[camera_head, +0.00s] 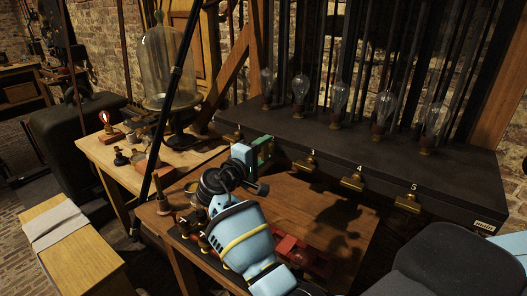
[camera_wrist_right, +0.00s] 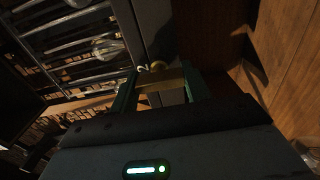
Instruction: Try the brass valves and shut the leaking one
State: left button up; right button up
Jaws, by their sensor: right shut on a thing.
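Brass valves stick out along the front of a black bench, with white numbers above some of them. Valve 3 (camera_head: 305,166), valve 4 (camera_head: 352,183) and valve 5 (camera_head: 408,203) are clear in the head view. My right gripper (camera_head: 264,149) is at the bench front, left of valve 3. In the right wrist view its green fingers (camera_wrist_right: 161,90) are shut on a brass valve (camera_wrist_right: 160,80), with a white 2 beside it. In the head view the gripper mostly hides this valve. My left gripper is not in view. I cannot see any leak.
Several unlit glass bulbs (camera_head: 340,100) stand on the black bench top (camera_head: 300,128). Below is a wooden table (camera_head: 330,215) with a red object (camera_head: 303,255), partly behind my arm.

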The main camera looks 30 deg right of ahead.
jog(key=shift+o, duration=0.2)
jog(key=shift+r, duration=0.15)
jog(key=o, duration=1)
jog(key=shift+c, duration=0.2)
jog(key=shift+f, duration=0.2)
